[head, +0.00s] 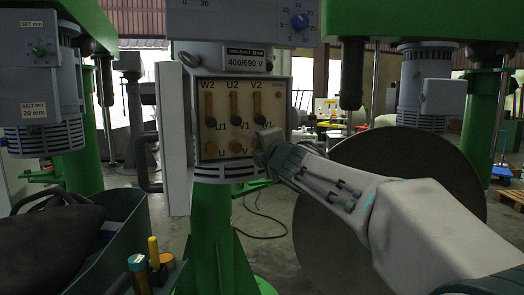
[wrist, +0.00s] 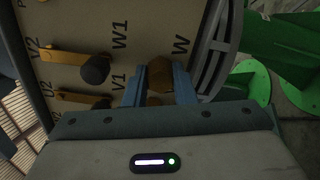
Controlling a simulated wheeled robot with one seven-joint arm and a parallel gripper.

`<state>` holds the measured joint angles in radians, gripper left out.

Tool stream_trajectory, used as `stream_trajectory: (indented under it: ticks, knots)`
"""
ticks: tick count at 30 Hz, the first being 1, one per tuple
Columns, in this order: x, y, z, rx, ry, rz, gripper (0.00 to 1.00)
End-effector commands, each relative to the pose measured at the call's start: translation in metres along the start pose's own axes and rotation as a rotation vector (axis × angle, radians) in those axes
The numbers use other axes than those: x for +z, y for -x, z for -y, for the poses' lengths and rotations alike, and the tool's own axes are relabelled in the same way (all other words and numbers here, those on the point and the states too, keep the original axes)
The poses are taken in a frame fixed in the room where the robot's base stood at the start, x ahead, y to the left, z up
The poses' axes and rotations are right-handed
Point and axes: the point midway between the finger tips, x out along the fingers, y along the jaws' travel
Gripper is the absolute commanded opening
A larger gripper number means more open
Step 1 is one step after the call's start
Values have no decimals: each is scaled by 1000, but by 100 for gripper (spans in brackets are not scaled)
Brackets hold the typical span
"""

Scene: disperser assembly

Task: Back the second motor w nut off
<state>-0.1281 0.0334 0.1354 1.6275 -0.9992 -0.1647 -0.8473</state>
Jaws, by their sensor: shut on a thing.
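The motor terminal panel (head: 223,137) is a beige plate in an open box in the head view. It carries upright brass bars with black knobs and a lower row of brass nuts marked U and V. My gripper (head: 262,146) reaches in from the right and hides the lower right terminal. In the wrist view, my gripper (wrist: 159,88) has its two blue fingers shut on a brass nut (wrist: 160,72) beside the W label. The fingers hide part of the nut and its stud. How far the nut sits from the panel is unclear.
In the wrist view, a black knob (wrist: 95,68) on a brass bar stands left of the fingers, with another knob (wrist: 101,102) below. The open box cover (head: 173,138) stands left of the panel. A teal bin (head: 120,235) with tools is at lower left.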

Motion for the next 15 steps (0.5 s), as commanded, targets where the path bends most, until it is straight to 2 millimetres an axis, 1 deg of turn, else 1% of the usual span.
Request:
stream_trajectory:
  ticks: [6,15]
  knots:
    - [-1,0,2,-1,108,-1,1]
    - [-1,0,1,-1,168,-2,1]
